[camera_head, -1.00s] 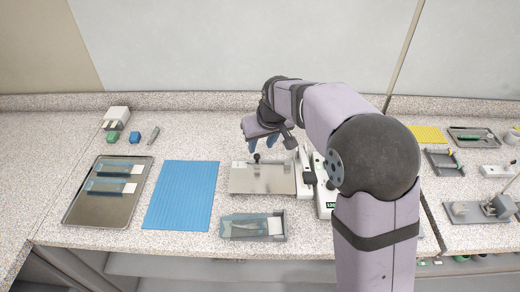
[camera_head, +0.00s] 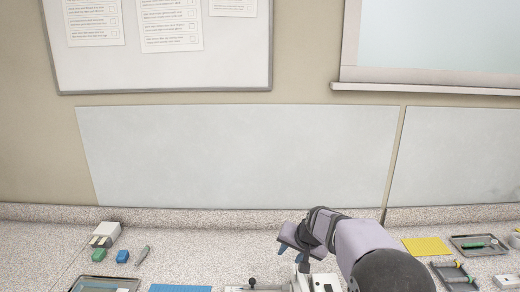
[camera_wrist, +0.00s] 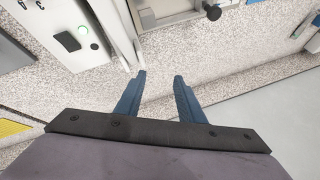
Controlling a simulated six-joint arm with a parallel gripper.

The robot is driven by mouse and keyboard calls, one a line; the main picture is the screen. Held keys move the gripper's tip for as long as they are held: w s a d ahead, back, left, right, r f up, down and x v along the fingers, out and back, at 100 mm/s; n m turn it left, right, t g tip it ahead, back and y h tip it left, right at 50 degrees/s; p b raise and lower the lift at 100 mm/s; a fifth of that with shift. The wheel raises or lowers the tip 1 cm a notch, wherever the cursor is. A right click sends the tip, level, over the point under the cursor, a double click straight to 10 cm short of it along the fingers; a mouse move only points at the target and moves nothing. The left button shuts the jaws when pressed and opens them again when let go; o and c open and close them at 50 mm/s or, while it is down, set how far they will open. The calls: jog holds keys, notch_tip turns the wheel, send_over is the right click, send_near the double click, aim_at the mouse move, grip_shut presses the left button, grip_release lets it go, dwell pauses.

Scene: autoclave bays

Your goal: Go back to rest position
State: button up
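My gripper (camera_head: 291,252) shows low in the head view, above the counter near the white device. In the wrist view its two blue fingers (camera_wrist: 158,95) stand apart with only speckled counter seen between them, so it is open and empty. The white device (camera_wrist: 72,38) with a dark switch and green light is at the upper left of the wrist view, ahead of the fingers and apart from them. In the head view only the top of this device shows at the bottom edge, partly hidden by my arm.
The top edges of a metal tray (camera_head: 105,281) and a blue mat (camera_head: 180,288) show. A yellow mat (camera_head: 426,246) lies at the right. The wall rises behind the counter.

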jog(key=s+d+f+m, duration=0.1)
jog(key=s+d+m, duration=0.1)
jog(key=d+m, duration=0.35)
jog(key=s+d, duration=0.1)
jog(key=s, duration=0.3)
jog(key=s+d+f+g+p, duration=0.1)
jog(key=s, duration=0.3)
jog(key=s+d+f+n+g+h+p, duration=0.1)
jog(key=s+d, duration=0.1)
jog(key=s, duration=0.3)
jog(key=s+a+f+n+g, duration=0.1)
jog(key=s+n, duration=0.3)
jog(key=s, duration=0.6)
jog(key=s+a+f+n+g+h, duration=0.1)
jog(key=s+a+f+n+g, duration=0.1)
jog(key=s, duration=0.9)
jog(key=a+n+g, duration=0.1)
jog(key=n, duration=0.1)
jog(key=shift+n, duration=0.35)
